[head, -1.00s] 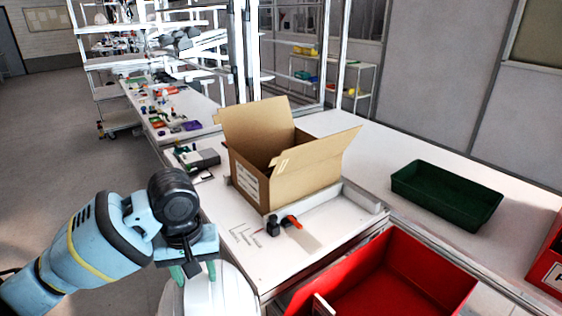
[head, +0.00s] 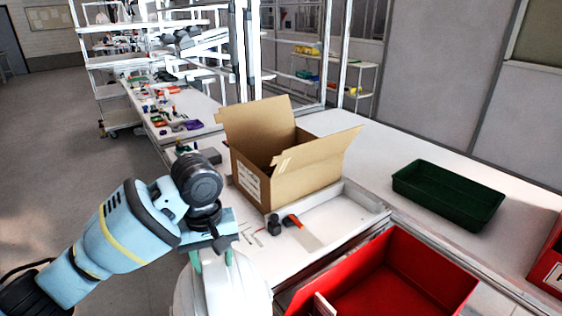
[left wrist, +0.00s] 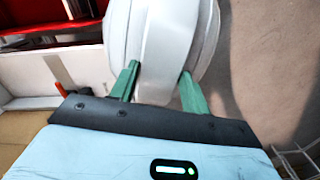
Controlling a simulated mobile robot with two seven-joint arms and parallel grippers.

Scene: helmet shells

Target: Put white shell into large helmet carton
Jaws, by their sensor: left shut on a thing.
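The white shell (head: 226,287) hangs from my left gripper (head: 211,258) at the bottom of the head view, in front of the table's near left corner. The left gripper is shut on it, with its green fingers on the shell's upper part. The left wrist view also shows the white shell (left wrist: 160,45) between the green fingers (left wrist: 158,88). The large helmet carton (head: 290,160) is an open cardboard box with raised flaps on the table, farther off and to the right of the gripper. Its floor is hidden. My right gripper is not in view.
A red bin (head: 400,275) stands at the table's front right. A dark green tray (head: 447,193) lies on the right-hand table. A tool with an orange part (head: 292,220) lies in front of the carton. White tabletop (head: 262,262) is bare nearer the front.

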